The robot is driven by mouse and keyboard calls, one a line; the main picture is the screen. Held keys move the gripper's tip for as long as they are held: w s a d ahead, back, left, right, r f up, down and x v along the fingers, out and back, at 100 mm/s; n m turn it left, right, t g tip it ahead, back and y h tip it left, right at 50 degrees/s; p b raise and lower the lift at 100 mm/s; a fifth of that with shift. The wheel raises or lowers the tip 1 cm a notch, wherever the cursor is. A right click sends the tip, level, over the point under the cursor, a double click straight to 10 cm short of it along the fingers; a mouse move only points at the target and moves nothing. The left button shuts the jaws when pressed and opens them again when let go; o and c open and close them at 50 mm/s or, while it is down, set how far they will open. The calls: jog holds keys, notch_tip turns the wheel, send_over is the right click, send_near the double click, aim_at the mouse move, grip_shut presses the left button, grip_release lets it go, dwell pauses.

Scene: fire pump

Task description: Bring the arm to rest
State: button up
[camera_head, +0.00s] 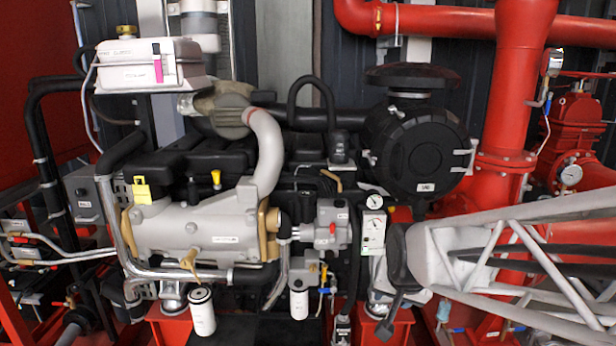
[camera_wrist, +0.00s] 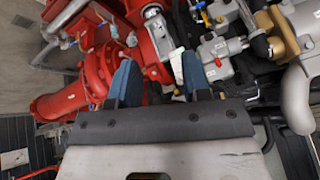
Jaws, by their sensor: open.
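My gripper (camera_wrist: 158,60) shows in the wrist view with its two blue finger pads apart and nothing between them. In the head view my pale lattice arm reaches in from the right, and its dark end is in front of the lower right part of the engine. From that view I cannot make out the fingers clearly. The engine (camera_head: 190,228) is grey and black and fills the middle of the head view. I cannot tell whether the gripper touches anything.
A large red pipe (camera_head: 513,90) stands behind my arm, with a red valve (camera_head: 577,122) and gauges to its right. A round black housing (camera_head: 422,150) is above the arm's end. White filters (camera_head: 201,312) hang low in front. A white tank (camera_head: 150,65) is at upper left.

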jog(key=s+d+r+n+g, duration=0.2)
jog(key=s+n+g, duration=0.1)
jog(key=s, duration=1.4)
jog(key=shift+s+r+h, duration=0.2)
jog(key=shift+h, duration=0.1)
jog(key=shift+o, duration=0.4)
